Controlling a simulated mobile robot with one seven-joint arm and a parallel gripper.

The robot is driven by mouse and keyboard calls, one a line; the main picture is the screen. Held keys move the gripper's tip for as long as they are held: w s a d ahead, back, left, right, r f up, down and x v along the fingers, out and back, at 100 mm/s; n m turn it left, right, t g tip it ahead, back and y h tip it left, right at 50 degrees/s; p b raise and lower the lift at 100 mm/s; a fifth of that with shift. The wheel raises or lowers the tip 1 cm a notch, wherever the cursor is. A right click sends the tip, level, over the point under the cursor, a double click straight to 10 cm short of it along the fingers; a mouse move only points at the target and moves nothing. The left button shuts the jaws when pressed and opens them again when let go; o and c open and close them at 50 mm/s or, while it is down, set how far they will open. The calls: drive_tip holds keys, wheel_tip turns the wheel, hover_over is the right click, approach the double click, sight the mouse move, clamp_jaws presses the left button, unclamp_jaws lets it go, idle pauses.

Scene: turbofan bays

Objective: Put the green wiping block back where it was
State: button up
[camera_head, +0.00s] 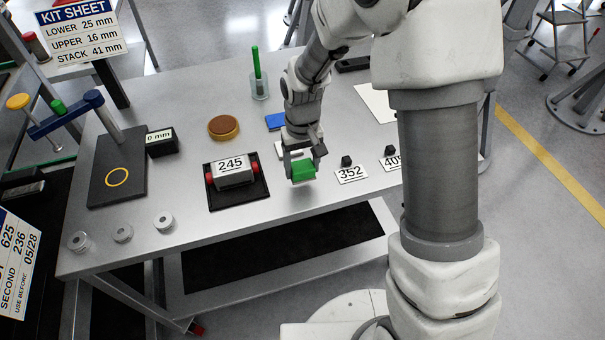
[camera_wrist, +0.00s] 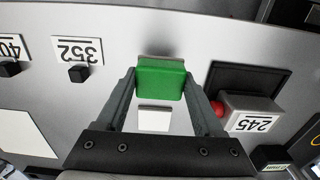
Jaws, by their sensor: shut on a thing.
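The green wiping block (camera_head: 303,170) is between the fingers of my gripper (camera_head: 301,160), over the table near its front edge. In the wrist view the green block (camera_wrist: 160,79) sits between the two fingertips of my gripper (camera_wrist: 159,90), which are shut on its sides. A white card or pad (camera_wrist: 154,119) lies on the table below, seen between the fingers. I cannot tell for sure whether the block touches the table.
A black tray (camera_head: 239,199) with a block marked 245 (camera_head: 233,172) lies just left of my gripper. Cards marked 352 (camera_head: 351,174) and 405 (camera_head: 391,161) stand to the right. A blue pad (camera_head: 275,121) and a holder with a green stick (camera_head: 259,88) are behind.

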sight(303, 176)
drive_tip(key=shift+f, duration=1.7)
drive_tip(key=shift+f, duration=0.25)
drive_tip(key=o, duration=1.3)
drive_tip(key=shift+r, duration=0.15)
